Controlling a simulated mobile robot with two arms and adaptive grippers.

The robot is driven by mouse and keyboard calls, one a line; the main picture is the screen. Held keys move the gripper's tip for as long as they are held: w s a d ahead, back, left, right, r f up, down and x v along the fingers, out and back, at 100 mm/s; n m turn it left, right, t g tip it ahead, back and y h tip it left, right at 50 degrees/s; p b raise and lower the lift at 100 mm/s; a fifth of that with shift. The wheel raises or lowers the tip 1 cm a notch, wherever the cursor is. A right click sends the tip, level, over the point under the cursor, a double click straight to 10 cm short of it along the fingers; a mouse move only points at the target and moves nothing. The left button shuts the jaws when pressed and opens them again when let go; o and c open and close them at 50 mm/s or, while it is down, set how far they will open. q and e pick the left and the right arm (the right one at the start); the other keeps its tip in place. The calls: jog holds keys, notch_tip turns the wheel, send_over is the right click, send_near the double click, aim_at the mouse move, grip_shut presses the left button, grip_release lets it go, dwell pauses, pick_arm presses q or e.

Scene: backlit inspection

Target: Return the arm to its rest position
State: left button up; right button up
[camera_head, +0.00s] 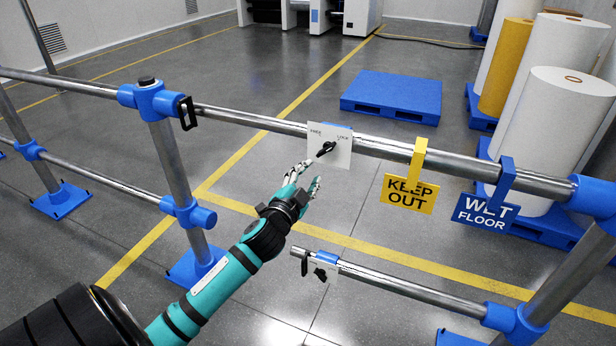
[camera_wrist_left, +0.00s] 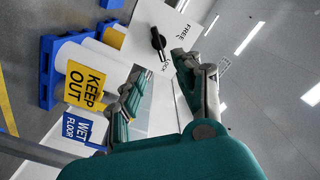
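My left arm (camera_head: 205,290) reaches in from the lower left of the head view. Its gripper (camera_head: 310,173) is open and empty, with a gap between the fingers, just below and in front of a white plate (camera_head: 342,157) on the upper rail. The plate is marked FREE and LOCK and carries a black lever (camera_head: 326,149). In the left wrist view the open fingers (camera_wrist_left: 157,66) frame the area below the plate (camera_wrist_left: 178,22) and lever (camera_wrist_left: 158,43), with no clear contact. My right gripper is in neither view.
The upper steel rail (camera_head: 243,119) crosses the view. A yellow KEEP OUT sign (camera_head: 409,193) and blue WET FLOOR sign (camera_head: 485,213) hang right of the plate. A lower rail (camera_head: 400,287) has a smaller plate. A blue pallet (camera_head: 392,94) and white rolls (camera_head: 560,125) stand behind.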

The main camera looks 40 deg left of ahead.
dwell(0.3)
pick_arm(q)
jog(key=s+f+n+g, duration=0.1)
jog(key=s+f+g, duration=0.15)
jog(key=f, duration=0.95)
jog(key=s+f+g, duration=0.1)
jog(key=f+g, duration=0.2)
jog(key=f, duration=0.9)
jog(key=s+d+f+n+g+h, duration=0.1)
jog(key=s+d+f+g, duration=0.1)
jog(key=s+f, duration=0.45)
jog(key=s+d+f+g+h, duration=0.1)
jog(key=s+d+f, duration=0.15)
jog(key=f, duration=0.75)
jog(key=s+d+f+g, duration=0.2)
jog(key=s+d+f, duration=0.2)
jog(key=s+f, duration=0.3)
jog(key=s+d+f+n+g+h, duration=0.1)
jog(key=s+d+f+g, duration=0.2)
jog(key=s, duration=1.4)
jog(key=s+d+f+n+g+h, duration=0.1)
jog(key=s+d+f+g, duration=0.2)
jog(key=s+f, duration=0.8)
jog(key=shift+s+d+b, duration=0.35)
jog(key=shift+s+d, duration=0.5)
jog(key=shift+s, duration=0.1)
jog(key=shift+f, duration=0.1)
